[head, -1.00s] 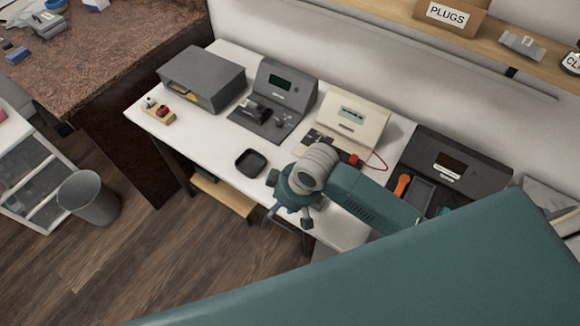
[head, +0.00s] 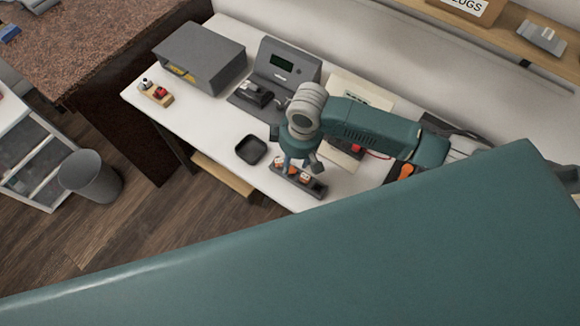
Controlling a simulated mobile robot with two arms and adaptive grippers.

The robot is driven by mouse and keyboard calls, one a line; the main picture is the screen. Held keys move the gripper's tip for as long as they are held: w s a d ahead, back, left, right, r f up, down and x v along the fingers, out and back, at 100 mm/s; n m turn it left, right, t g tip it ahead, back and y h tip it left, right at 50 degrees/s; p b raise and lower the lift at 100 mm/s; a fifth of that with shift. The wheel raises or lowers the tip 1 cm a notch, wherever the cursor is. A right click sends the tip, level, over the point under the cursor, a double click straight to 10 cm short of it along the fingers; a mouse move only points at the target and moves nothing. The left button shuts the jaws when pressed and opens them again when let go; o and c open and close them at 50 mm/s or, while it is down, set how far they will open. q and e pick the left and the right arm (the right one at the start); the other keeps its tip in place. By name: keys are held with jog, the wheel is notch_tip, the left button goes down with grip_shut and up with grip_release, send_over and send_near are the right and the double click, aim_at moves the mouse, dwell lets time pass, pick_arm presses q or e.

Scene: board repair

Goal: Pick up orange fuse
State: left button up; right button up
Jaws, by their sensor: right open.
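A dark narrow tray (head: 316,191) lies at the front edge of the white table. Small orange-and-white pieces (head: 279,161) show in it, partly hidden by my right gripper. They are too small to tell which is the orange fuse. My right gripper (head: 295,168) is open and points down right over this tray. Whether its fingers touch any piece cannot be told. My left gripper is not in view.
A black square dish (head: 251,150) sits left of the tray. Grey (head: 283,66) and cream (head: 357,92) devices and a grey box (head: 199,54) stand behind. A wooden block (head: 157,94) holds small parts. An orange-handled tool (head: 405,171) lies right. The table's left front is clear.

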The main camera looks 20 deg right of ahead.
aim_at(291, 169)
notch_tip(291, 169, down, 4)
jog(key=shift+a+r+p, duration=0.15)
jog(key=shift+r+p, duration=0.1)
jog(key=shift+p, duration=0.2)
jog(key=shift+w+f, duration=0.1)
jog(key=shift+f, duration=0.25)
jog(key=shift+c, duration=0.5)
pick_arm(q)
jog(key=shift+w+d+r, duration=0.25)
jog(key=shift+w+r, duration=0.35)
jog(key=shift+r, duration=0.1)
pick_arm(e)
jog(key=c, duration=0.9)
jog(key=shift+o, duration=0.2)
jog(key=shift+r, duration=0.1)
jog(key=shift+r, duration=0.2)
jog(key=shift+c, duration=0.5)
pick_arm(q)
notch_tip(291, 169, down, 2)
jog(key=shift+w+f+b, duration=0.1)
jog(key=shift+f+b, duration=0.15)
jog(key=shift+b, duration=1)
pick_arm(e)
notch_tip(291, 169, up, 20)
jog(key=shift+f, duration=0.2)
grip_shut()
